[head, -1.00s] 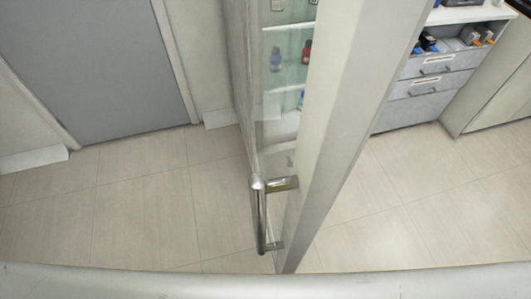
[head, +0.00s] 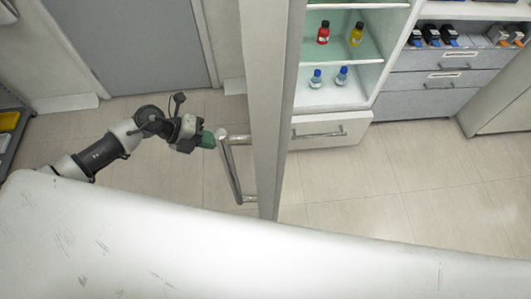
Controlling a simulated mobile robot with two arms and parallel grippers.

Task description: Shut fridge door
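The fridge door (head: 265,100) stands open and shows nearly edge-on in the middle of the head view. Its metal bar handle (head: 231,172) is on the left face of the door, low down. The open fridge (head: 340,72) is to the right of the door, with bottles on its glass shelves. My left gripper (head: 210,140) is just left of the handle's upper end, with green at its tips. Whether it touches the handle is unclear, and its finger gap cannot be made out. My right gripper is out of view.
A drawer (head: 335,130) is below the fridge shelves. Grey drawers (head: 440,80) with small items on top stand to the right. A grey door (head: 140,40) is in the back left wall. Tiled floor (head: 400,190) is clear on the right.

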